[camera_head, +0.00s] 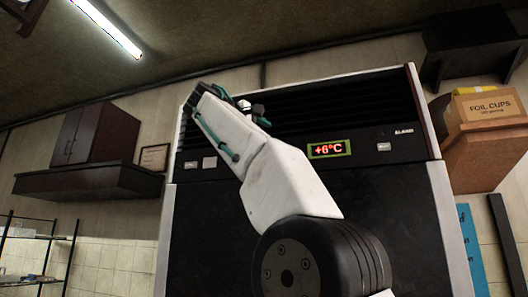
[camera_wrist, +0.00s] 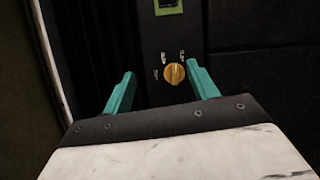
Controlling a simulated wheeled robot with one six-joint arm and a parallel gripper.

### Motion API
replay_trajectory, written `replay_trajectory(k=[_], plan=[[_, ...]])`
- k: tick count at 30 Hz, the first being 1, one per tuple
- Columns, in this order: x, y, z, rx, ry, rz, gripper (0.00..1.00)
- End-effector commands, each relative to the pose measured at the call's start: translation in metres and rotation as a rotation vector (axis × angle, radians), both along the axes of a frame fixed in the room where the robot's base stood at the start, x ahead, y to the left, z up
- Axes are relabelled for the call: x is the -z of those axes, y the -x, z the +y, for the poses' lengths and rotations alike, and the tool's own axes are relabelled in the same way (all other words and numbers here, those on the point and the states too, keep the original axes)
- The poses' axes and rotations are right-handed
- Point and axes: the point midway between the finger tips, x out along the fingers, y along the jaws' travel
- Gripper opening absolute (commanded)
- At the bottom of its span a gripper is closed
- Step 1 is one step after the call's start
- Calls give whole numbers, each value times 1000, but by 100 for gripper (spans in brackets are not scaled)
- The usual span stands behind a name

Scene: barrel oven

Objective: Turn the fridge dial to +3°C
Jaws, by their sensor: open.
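The fridge (camera_head: 410,230) is a tall dark unit with pale side edges, facing me in the head view. Its green-framed display (camera_head: 329,149) reads +6°C in red. The dial (camera_wrist: 174,74) is a round orange-brown knob on the dark panel in the wrist view, below a green frame (camera_wrist: 168,7). My gripper (camera_wrist: 160,67) has two teal fingers, open and empty. The dial appears between the fingertips, closer to the right one; I cannot tell how far ahead it is. In the head view my arm hides part of the panel.
A dark wall cabinet and shelf (camera_head: 88,180) hang at the left. A wooden shelf (camera_head: 482,150) carries a box of foil cups (camera_head: 484,108) at the right. A wire rack (camera_head: 38,250) stands at lower left. Dark slats (camera_head: 330,110) cross the fridge's top.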

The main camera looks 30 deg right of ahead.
Motion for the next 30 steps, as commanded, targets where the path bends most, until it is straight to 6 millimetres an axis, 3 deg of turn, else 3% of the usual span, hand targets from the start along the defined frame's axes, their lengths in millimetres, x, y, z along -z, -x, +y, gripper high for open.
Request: replay_trajectory(k=[3, 8, 11, 17, 22, 30], plan=[[-6, 18, -11, 4, 92, 80, 59], [4, 23, -15, -23, 266, 248, 59], [21, 16, -13, -54, 374, 365, 59], [56, -17, 0, -121, 523, 537, 59], [51, -28, -6, -135, 552, 560, 59], [39, -48, -43, -132, 550, 559, 59]])
